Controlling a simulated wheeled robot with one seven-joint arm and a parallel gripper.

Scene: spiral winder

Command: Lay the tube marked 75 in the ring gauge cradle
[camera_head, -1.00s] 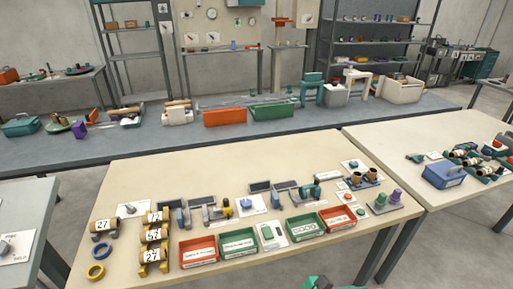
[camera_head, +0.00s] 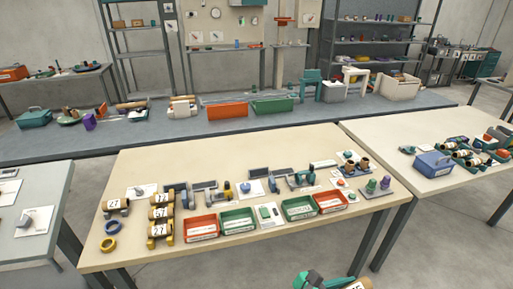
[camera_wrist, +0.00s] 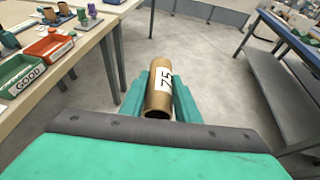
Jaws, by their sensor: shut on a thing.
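My gripper (camera_wrist: 158,88) is shut on the brown tube marked 75 (camera_wrist: 158,100). The label faces the wrist camera, and the tube is held over bare floor, off the table. In the head view the tube (camera_head: 356,284) is partly cut off at the bottom edge, beside my teal gripper. I cannot tell for sure which stand is the ring gauge cradle. A grey stand (camera_head: 105,212) at the left of the cream table bears a tube marked 27 (camera_head: 117,204), with a blue ring (camera_head: 112,228) and a yellow ring (camera_head: 108,244) in front.
A yellow rack (camera_head: 168,240) on the cream table (camera_head: 160,261) holds several marked tubes. Red and green trays (camera_head: 240,227) line its front. Small fixtures stand behind. A second table (camera_head: 445,198) stands to the right, a grey one (camera_head: 45,205) to the left. Open floor lies between.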

